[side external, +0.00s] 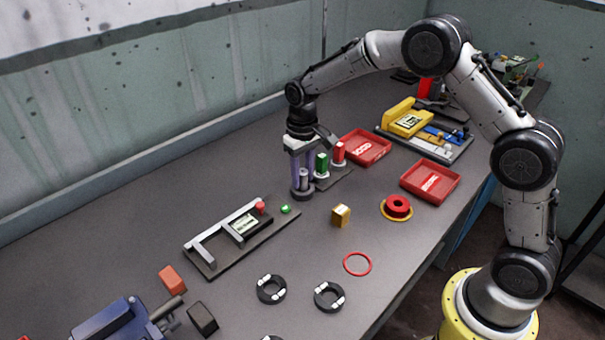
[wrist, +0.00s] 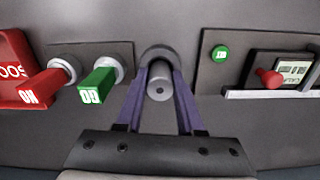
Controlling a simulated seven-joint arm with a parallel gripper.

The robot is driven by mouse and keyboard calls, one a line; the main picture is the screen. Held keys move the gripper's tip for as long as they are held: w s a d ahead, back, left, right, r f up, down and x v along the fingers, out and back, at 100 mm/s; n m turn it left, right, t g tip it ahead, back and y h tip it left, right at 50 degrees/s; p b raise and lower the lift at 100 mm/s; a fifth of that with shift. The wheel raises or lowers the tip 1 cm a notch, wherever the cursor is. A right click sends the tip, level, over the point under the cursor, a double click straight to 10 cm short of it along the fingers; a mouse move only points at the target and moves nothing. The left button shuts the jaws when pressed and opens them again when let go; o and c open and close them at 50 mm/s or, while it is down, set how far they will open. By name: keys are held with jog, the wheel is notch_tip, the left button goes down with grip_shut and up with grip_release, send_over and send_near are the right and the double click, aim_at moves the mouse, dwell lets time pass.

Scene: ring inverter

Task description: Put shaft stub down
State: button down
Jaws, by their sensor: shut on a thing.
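The shaft stub (side external: 303,177) is a grey upright cylinder. It also shows end-on in the wrist view (wrist: 160,88), between two purple fingers. My gripper (side external: 303,183) points straight down and is shut on the stub; the wrist view shows its fingers (wrist: 160,72) on both sides of it. A dark round base (side external: 302,195) is at the stub's lower end, and its curved rim shows in the wrist view (wrist: 157,50). I cannot tell whether the stub rests in the base or is just above it.
Close beside the gripper stand a green block handle (side external: 321,164) and a red one (side external: 339,152) on a plate. A fixture with a grey rail (side external: 225,229) and green button (side external: 285,209) lies front left. A yellow cube (side external: 341,215) stands front right, with bare table between.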

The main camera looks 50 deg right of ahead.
aim_at(303, 171)
jog(key=shift+f, duration=0.45)
jog(key=c, duration=0.5)
grip_release()
jog(key=shift+r, duration=0.15)
notch_tip(303, 171, up, 13)
jog(key=s+r+t, duration=0.1)
jog(key=s+r, duration=0.3)
jog(key=s, duration=0.3)
jog(key=s+r+t, duration=0.2)
jog(key=s+r, duration=0.3)
jog(key=s, duration=0.3)
jog(key=s+f+t, duration=0.1)
jog(key=s, duration=0.4)
jog(key=s+f, duration=0.2)
jog(key=s, duration=0.4)
jog(key=s+f+n+t, duration=0.1)
jog(key=s, duration=0.4)
jog(key=shift+s+d+f+t, duration=0.25)
jog(key=shift+s+t, duration=0.05)
jog(key=shift+s, duration=0.05)
